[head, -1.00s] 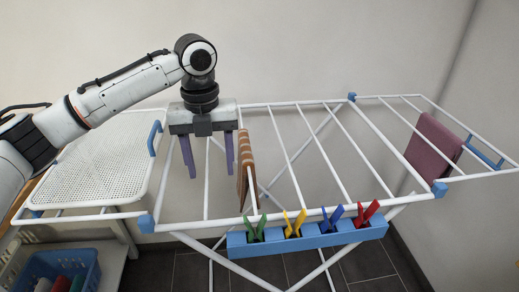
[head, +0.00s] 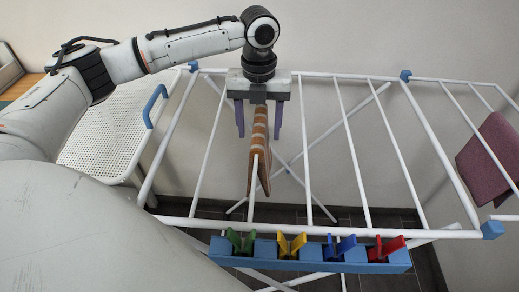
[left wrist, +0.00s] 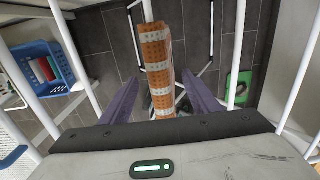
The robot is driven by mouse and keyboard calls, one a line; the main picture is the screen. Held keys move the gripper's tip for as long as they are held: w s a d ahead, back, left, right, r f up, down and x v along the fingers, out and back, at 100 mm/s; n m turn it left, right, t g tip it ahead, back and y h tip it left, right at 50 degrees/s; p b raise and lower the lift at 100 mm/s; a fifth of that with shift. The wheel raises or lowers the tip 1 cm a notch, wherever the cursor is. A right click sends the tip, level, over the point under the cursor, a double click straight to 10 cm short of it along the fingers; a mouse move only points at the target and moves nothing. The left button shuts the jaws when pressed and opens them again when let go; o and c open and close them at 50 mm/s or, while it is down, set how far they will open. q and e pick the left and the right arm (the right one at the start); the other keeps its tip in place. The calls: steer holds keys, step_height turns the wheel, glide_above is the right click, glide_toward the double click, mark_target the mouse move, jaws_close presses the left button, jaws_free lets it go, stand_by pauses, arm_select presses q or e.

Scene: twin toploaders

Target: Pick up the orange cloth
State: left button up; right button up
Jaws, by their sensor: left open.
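The orange cloth (head: 259,150) with pale stripes hangs folded over a white rod of the drying rack. My left gripper (head: 259,134) is open and points down, at the far end of the cloth, with one purple finger on each side of it. In the left wrist view the cloth (left wrist: 157,65) runs between the two spread fingers (left wrist: 160,98), with gaps on both sides. The far end of the cloth is partly hidden by the gripper. My right gripper is not in view.
A blue holder (head: 310,255) with green, yellow, blue and red clothespins sits on the rack's near rail. A purple cloth (head: 487,160) hangs at the right. The left wrist view shows a blue basket (left wrist: 50,72) and a green object (left wrist: 239,86) below.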

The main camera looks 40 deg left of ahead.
arm_select(q)
step_height(320, 180, down, 3)
steer(key=shift+w+f, duration=0.1)
steer(key=shift+f, duration=0.1)
steer(key=shift+c, duration=0.3)
steer(key=c, duration=1.1)
steer(key=shift+r, duration=0.1)
